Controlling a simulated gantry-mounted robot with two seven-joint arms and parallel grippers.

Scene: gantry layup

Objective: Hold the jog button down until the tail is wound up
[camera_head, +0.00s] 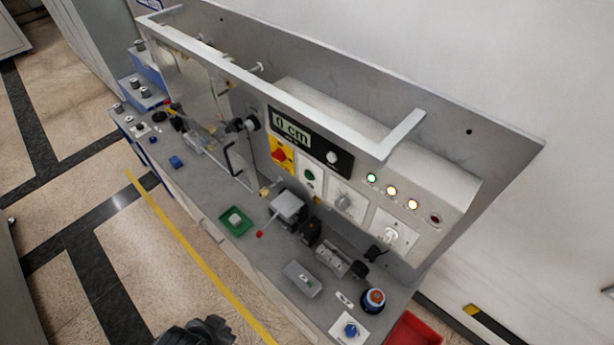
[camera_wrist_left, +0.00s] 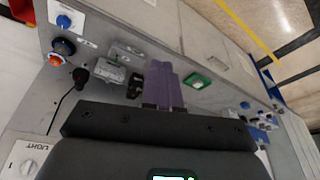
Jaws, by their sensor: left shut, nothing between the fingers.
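The control panel carries a display (camera_head: 291,132) reading 0 cm. Below it is a dark green button (camera_head: 309,176) on a white plate; its label is too small to read, so I cannot tell whether it is the jog button. A blue button or knob (camera_head: 351,329) is on a white plate at the bench's front right, and it shows in the left wrist view (camera_wrist_left: 64,21). I cannot make out the tail. My left gripper (camera_wrist_left: 162,72) has its purple fingers shut and empty, with bench items beyond them. My right gripper is not identifiable in view.
A green tray (camera_head: 236,221) and a red-tipped lever (camera_head: 261,234) are on the bench. A blue-and-orange knob (camera_head: 373,299) stands at the right. A red bin (camera_head: 414,330) is beside the bench. A dark part of my arm shows at the bottom edge.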

